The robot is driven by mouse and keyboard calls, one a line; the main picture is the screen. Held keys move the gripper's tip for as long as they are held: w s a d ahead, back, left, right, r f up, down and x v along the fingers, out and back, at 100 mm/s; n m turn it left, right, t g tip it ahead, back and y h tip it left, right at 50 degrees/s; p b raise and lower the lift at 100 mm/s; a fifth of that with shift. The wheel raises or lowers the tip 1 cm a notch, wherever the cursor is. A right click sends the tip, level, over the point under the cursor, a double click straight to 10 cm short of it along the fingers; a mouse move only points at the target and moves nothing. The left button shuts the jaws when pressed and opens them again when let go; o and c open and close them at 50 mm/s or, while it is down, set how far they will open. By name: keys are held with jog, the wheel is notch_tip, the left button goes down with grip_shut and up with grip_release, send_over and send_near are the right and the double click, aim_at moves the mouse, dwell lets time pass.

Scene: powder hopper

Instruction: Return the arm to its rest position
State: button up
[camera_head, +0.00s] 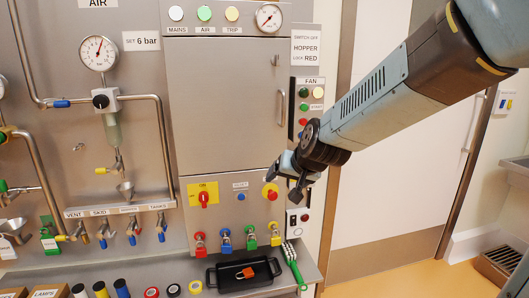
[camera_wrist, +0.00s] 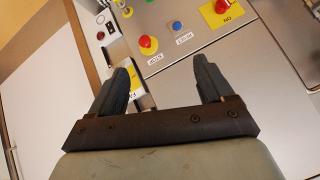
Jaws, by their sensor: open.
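My arm reaches in from the upper right in the head view. My gripper (camera_head: 290,183) is in front of the right edge of the steel cabinet, near the red stop button (camera_head: 270,191). In the wrist view my gripper (camera_wrist: 163,84) shows two dark fingers spread apart with nothing between them. Beyond the fingers, the wrist view shows the red stop button (camera_wrist: 147,44), a blue button (camera_wrist: 177,26) and part of a red switch on a yellow plate (camera_wrist: 224,10). I cannot tell whether the fingertips touch the panel.
A shelf below holds a black tray (camera_head: 222,282) with a red padlock (camera_head: 245,273) in it. Several coloured padlocks hang above it, and a green-handled brush (camera_head: 297,272) lies at its right.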

jog(key=s+d+r+g+h, duration=0.1)
jog(key=s+d+r, duration=0.1)
jog(key=s+d, duration=0.7)
jog(key=s+d+r+g+h, duration=0.1)
jog(key=s+d+r+h, duration=0.1)
jog(key=s+d, duration=0.6)
jog(key=s+r, duration=0.1)
jog(key=s, duration=0.3)
jog(key=shift+s+d+r+g+h, duration=0.2)
jog(key=shift+d+r+g+h, duration=0.1)
jog(key=shift+d, duration=0.1)
